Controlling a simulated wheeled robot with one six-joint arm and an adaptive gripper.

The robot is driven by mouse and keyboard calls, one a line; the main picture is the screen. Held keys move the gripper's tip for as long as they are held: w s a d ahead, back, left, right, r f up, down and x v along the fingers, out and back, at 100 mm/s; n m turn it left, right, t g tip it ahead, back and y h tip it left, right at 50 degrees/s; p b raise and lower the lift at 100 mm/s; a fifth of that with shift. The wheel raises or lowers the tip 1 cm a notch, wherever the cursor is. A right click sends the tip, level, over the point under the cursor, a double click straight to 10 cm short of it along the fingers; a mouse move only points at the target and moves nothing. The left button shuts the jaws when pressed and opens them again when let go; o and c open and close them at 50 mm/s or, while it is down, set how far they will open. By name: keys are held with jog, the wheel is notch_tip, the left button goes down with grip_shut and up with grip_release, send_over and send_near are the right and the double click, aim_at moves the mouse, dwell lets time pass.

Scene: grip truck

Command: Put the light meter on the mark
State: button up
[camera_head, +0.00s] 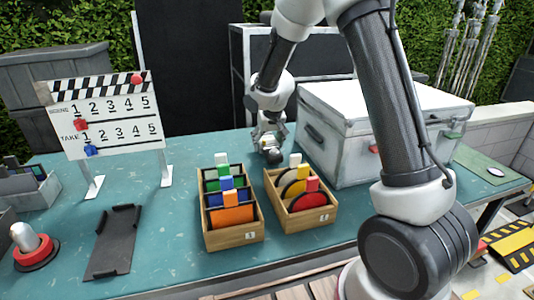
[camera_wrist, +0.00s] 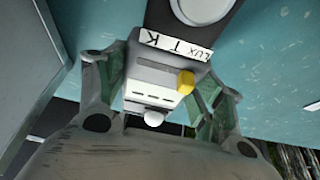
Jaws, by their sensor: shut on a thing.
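The light meter (camera_wrist: 160,78) is a grey box with a yellow knob on one side and a small white dome. In the wrist view it sits between the two fingers of my gripper (camera_wrist: 160,100), which is shut on it. A white strip lettered "LUX T K" and a dark piece with a white disc adjoin it; I cannot tell whether they belong to it. In the head view my gripper (camera_head: 270,150) is low over the teal table, behind the two wooden boxes; the meter is hard to make out there. I cannot identify the mark with certainty.
Two wooden boxes (camera_head: 233,238) (camera_head: 301,227) of coloured discs and cards stand in front of my gripper. A white case (camera_head: 345,165) is close on its right. A clapperboard (camera_head: 108,130), black tray (camera_head: 113,243) and red-based lamp (camera_head: 33,256) are left. A green mat (camera_head: 475,163) is far right.

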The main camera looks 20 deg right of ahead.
notch_tip(320, 180, down, 3)
jog(key=shift+d+r, duration=0.1)
jog(key=shift+f, duration=0.5)
jog(key=o, duration=1.4)
